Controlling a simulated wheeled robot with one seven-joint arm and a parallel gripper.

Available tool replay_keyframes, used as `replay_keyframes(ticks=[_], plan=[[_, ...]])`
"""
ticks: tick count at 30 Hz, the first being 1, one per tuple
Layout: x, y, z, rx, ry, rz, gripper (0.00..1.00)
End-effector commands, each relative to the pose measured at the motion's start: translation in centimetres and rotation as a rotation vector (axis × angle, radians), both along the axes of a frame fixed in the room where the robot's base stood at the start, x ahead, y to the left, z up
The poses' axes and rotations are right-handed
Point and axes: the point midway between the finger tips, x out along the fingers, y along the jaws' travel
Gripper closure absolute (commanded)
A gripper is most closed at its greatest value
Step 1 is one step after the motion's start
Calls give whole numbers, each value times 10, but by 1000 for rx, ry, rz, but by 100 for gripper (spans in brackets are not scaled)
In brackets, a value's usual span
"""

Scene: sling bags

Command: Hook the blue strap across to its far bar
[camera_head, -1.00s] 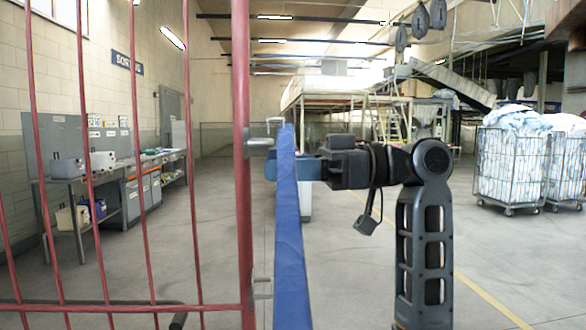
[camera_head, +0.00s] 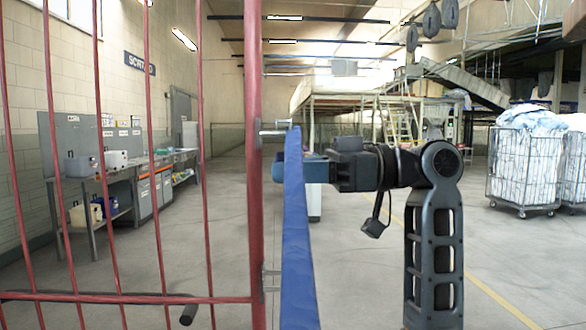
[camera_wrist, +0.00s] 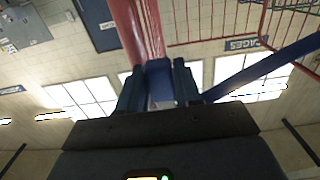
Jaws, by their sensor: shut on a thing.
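The blue strap (camera_head: 298,235) runs from the bottom of the head view up to my gripper, just right of a red post (camera_head: 255,180). In the wrist view the strap (camera_wrist: 262,70) runs from the upper right down to the fingers, and a blue piece sits between them. My gripper (camera_head: 283,168) is shut on the strap's end, mostly hidden behind the strap in the head view; it also shows in the wrist view (camera_wrist: 159,88). A metal pin (camera_head: 274,132) sticks out of the post just above the gripper. I cannot tell whether strap and pin touch.
Red cage bars (camera_head: 110,180) fill the left, with a lower metal fitting (camera_head: 270,272) on the post. A workbench (camera_head: 120,170) stands behind the bars. Wire carts of white bundles (camera_head: 525,165) stand at the right. The floor between is clear.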

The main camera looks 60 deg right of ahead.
Motion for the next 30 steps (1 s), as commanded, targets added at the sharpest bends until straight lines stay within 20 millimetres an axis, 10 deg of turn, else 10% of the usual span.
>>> replay_keyframes(ticks=[12, 13, 30], plan=[[0, 0, -6, 0, 0, 0, 100], [0, 0, -6, 0, 0, 0, 64], [0, 0, -6, 0, 0, 0, 26]])
